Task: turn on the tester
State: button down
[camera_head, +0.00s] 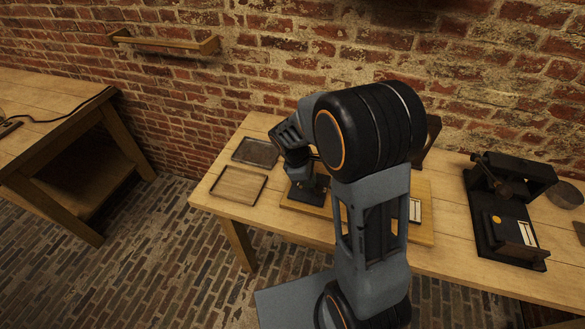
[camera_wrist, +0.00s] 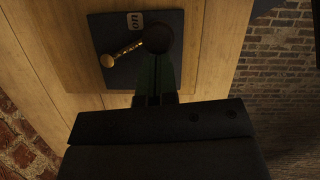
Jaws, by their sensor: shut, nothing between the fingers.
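The tester has a wooden base (camera_head: 425,238) on the bench, with a pale panel (camera_head: 415,211) at its right; my arm hides much of it. In the wrist view, a dark square plate (camera_wrist: 110,30) bears a brass lever (camera_wrist: 126,50) with a round knob end. The lever points down-left from a dark round pivot, away from the small "on" label (camera_wrist: 135,20) at the plate's top. My gripper (camera_wrist: 157,82) is shut and empty, its fingers over the plate's lower right beside the lever. Contact cannot be told. In the head view my wrist (camera_head: 295,140) is above the tester's left part.
A dark tray (camera_head: 257,152) and a wooden tray (camera_head: 239,186) lie left of the tester. A black apparatus (camera_head: 512,215) stands at the right, with a dark round dish (camera_head: 565,195) beyond. A brick wall is behind; another table (camera_head: 50,110) stands far left.

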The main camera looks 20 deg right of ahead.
jog(key=shift+a, duration=0.1)
jog(key=w+a, duration=0.1)
jog(key=a, duration=0.1)
jog(key=w+a+r, duration=0.1)
jog(key=a, duration=0.1)
jog(key=shift+w+r+p, duration=0.1)
jog(key=shift+w+p, duration=0.1)
jog(key=shift+p, duration=0.2)
jog(key=v, duration=0.8)
jog(key=shift+r, duration=0.45)
jog(key=shift+d, duration=0.1)
